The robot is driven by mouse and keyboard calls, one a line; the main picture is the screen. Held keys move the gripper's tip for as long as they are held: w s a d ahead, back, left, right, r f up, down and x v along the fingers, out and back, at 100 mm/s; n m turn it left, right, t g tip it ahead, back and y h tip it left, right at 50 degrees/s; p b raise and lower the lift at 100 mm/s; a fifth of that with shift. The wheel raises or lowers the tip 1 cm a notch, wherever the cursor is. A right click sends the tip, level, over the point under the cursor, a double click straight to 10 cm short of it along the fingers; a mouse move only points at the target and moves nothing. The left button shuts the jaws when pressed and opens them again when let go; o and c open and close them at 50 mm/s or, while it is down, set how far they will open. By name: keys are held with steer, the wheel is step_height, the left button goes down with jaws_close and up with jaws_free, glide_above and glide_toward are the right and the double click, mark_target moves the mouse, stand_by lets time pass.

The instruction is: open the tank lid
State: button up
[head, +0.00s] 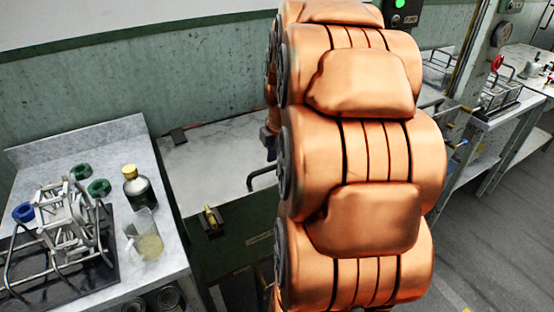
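The tank (240,232) is a dark green body in the middle, partly hidden behind my copper-coloured arm. Its pale, marbled lid (205,158) lies flat on top and looks shut. A dark bar handle (262,178) stands at the lid's front edge, its right end hidden by the arm. A brass-coloured fitting (211,220) sits on the tank's front. A dark piece, perhaps part of my gripper (268,142), shows at the arm's left edge above the lid, behind the handle. Its fingers are hidden, so I cannot see whether they are open or touching anything.
A left table (132,287) holds a wire reel frame (70,222), a dark bottle with a yellow cap (137,187), a beaker (148,240) and green and blue rings. A wall stands behind. Benches with a wire basket (500,97) line the right, beside open floor (490,225).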

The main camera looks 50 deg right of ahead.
jaws_close()
stand_by(0.6)
